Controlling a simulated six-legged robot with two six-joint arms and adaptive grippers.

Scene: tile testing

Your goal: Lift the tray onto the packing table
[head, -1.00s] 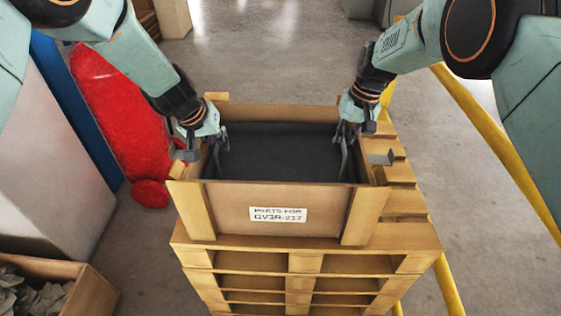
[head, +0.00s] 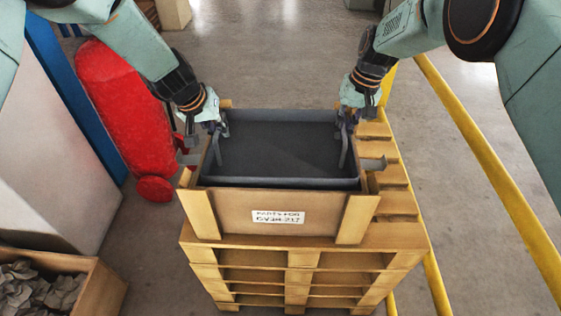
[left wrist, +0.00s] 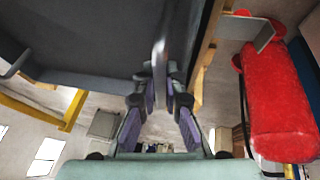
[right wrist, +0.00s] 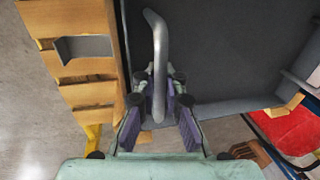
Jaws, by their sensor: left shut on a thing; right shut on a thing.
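The dark grey tray (head: 280,150) sits inside a wooden crate (head: 230,208) with a white label, its rim now level with or slightly above the crate's walls. My left gripper (head: 217,128) is shut on the tray's left handle, a grey upright bar that shows in the left wrist view (left wrist: 160,55). My right gripper (head: 347,122) is shut on the right handle, a curved grey bar in the right wrist view (right wrist: 158,60). The tray looks roughly level and empty. The packing table cannot be made out.
The crate stands on stacked wooden pallets (head: 300,243). A red rounded object (head: 125,105) stands close on the left. A box of crumpled paper (head: 95,290) is at lower left. Yellow rails (head: 490,150) run along the right. Grey floor lies open behind.

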